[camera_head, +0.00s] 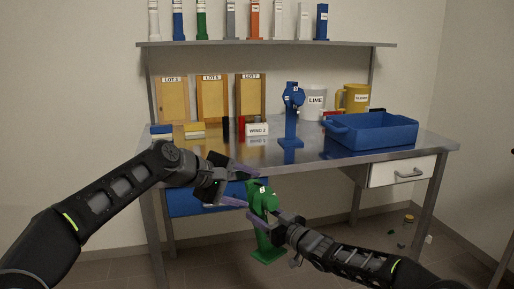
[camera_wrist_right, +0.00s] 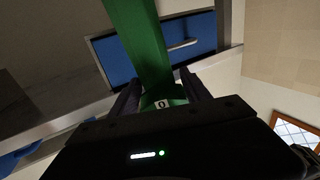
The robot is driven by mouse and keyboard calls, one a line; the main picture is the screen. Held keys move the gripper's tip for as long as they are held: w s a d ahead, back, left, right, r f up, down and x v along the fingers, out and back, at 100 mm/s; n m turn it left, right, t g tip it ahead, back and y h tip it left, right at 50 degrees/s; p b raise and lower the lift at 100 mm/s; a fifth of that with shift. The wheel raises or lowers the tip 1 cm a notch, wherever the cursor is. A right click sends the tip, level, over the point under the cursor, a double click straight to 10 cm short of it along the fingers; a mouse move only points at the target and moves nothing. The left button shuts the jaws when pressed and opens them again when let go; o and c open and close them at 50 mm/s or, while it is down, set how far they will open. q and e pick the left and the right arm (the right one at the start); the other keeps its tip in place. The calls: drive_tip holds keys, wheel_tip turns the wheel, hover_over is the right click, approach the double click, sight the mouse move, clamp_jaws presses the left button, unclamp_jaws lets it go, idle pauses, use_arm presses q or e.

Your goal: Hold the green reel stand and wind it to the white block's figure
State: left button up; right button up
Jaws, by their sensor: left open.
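The green reel stand (camera_head: 265,245) is in front of the table, below its top, with its reel head (camera_head: 262,197) up and its base down. My right gripper (camera_head: 277,218) is shut on it from the lower right and holds it in the air. In the right wrist view the green post (camera_wrist_right: 140,45) runs between the fingers, with a small white "0" label near them. My left gripper (camera_head: 250,187) is open, just above and left of the reel head; contact is unclear. The white block (camera_head: 257,129) on the table reads "WIND 2".
The steel table (camera_head: 330,163) holds a blue reel stand (camera_head: 291,125), a blue bin (camera_head: 372,133), a white LIME container (camera_head: 314,101), a yellow mug (camera_head: 354,99) and several wooden LOT boards (camera_head: 212,98). Drawers hang below the tabletop.

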drive_tip(key=shift+r, duration=0.1)
drive_tip(key=v, duration=1.2)
drive_tip(key=shift+d, duration=0.1)
